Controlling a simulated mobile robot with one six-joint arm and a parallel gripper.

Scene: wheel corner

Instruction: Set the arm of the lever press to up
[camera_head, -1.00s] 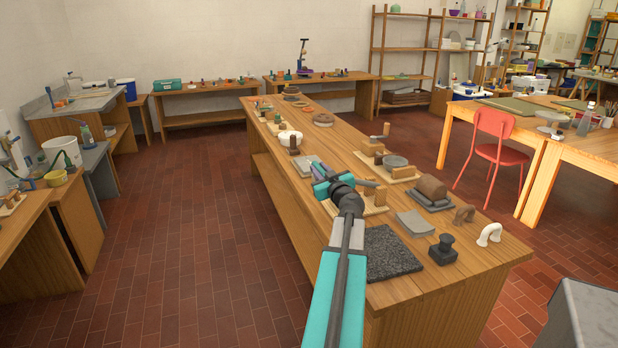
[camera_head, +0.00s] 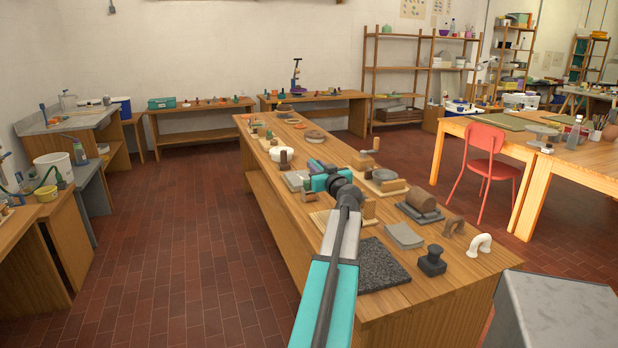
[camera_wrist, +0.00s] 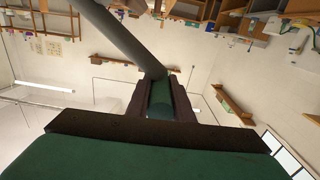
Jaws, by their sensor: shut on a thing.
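My gripper (camera_head: 322,172) is over the wooden bench, above a light board with a wooden block (camera_head: 368,207), which seems to be the lever press. In the wrist view my gripper (camera_wrist: 160,108) has its two dark fingers shut on the green end of a long grey bar, the press's arm (camera_wrist: 118,34). The bar runs from the fingers to the upper left of that view. In the head view my gripper and wrist hide most of the arm, so its exact angle cannot be told there.
On the bench (camera_head: 440,288) a dark textured mat (camera_head: 378,265), a grey slab (camera_head: 404,236), a black stamp-like block (camera_head: 432,261) and a brown roller (camera_head: 420,200) lie nearby. Another handled device (camera_head: 369,160) stands behind. A red chair (camera_head: 489,166) is to the right. The floor to the left is clear.

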